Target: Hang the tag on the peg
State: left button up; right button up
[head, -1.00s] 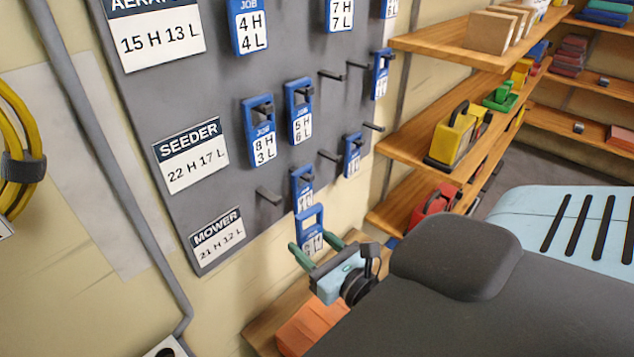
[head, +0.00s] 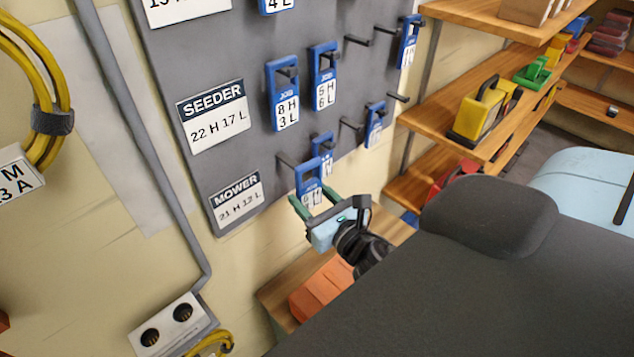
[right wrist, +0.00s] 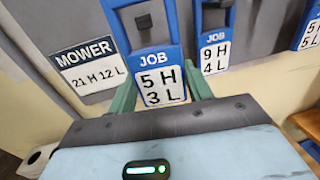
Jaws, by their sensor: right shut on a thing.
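My right gripper (head: 314,199) is shut on a blue tag (head: 307,168) with a looped top, held upright in front of the grey board. In the right wrist view the held tag (right wrist: 160,58) reads JOB 5 H 3 L, between green fingers (right wrist: 162,93). A bare-looking grey peg (head: 284,159) stands out beside the MOWER label (head: 237,200), just left of the tag's loop in the head view. In the right wrist view a peg (right wrist: 144,22) shows through the tag's opening; I cannot tell whether it passes through. My left gripper is not in view.
Another blue tag (head: 324,142) hangs close behind the held one; it reads 9 H 4 L in the right wrist view (right wrist: 214,38). More tags and pegs fill the board (head: 225,60). Wooden shelves (head: 480,65) stand right; an orange bin (head: 325,285) sits below.

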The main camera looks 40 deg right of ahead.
jog(key=w, duration=0.2)
jog(key=w+f, duration=0.1)
jog(key=w, duration=0.1)
jog(key=shift+w+a+f, duration=0.15)
jog(key=shift+w+f, duration=0.05)
jog(key=shift+w, duration=0.05)
dwell(0.7)
dwell(0.5)
jog(key=o, duration=1)
jog(key=shift+s, duration=0.1)
jog(key=shift+c, duration=0.5)
